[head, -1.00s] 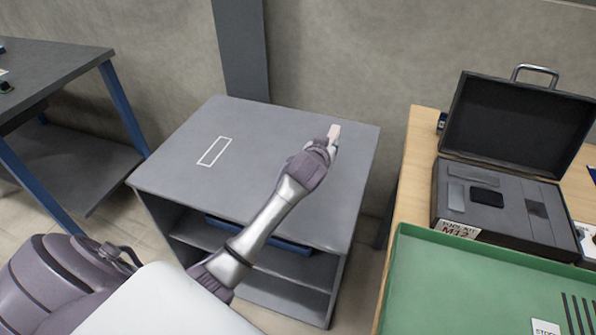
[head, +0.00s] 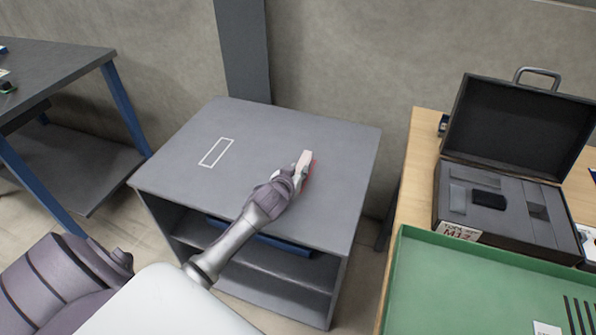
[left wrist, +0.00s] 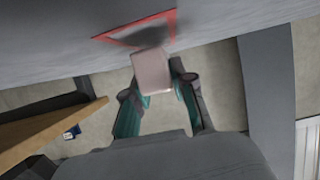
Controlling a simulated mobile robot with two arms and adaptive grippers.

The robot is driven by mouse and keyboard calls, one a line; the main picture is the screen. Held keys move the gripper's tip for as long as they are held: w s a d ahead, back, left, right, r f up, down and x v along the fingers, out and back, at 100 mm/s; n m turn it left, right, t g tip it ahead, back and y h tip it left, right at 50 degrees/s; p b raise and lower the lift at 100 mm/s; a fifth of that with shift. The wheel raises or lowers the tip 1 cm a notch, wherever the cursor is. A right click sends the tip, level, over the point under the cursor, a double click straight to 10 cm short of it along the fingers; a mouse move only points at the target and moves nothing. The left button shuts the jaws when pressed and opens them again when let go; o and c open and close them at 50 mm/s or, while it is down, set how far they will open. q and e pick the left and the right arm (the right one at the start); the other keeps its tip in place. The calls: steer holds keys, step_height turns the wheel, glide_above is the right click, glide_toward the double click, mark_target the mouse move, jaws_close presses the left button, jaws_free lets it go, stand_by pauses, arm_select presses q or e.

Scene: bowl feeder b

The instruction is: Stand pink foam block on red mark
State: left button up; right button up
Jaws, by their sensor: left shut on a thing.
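The pink foam block (head: 306,158) is in my left gripper (head: 299,172), over the grey cabinet top in the head view. In the left wrist view the pale pink block (left wrist: 151,71) sits between the fingers of the left gripper (left wrist: 158,88), which is shut on it. The red mark (head: 311,177) shows partly beside the gripper in the head view, the rest hidden behind it. In the left wrist view the red mark (left wrist: 172,19) is a red outline just beyond the block. I cannot tell whether the block touches the surface. My right gripper is not in view.
The grey cabinet top (head: 190,175) is otherwise clear, with a white rectangle outline (head: 216,152) at its left. To the right stand an open black tool case (head: 447,208) and a green tray (head: 395,262). A dark table (head: 60,62) stands at the left.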

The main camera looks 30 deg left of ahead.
arm_select(q)
steer(key=shift+f+b, duration=0.3)
steer(key=shift+f, duration=0.15)
steer(key=shift+s+f, duration=0.1)
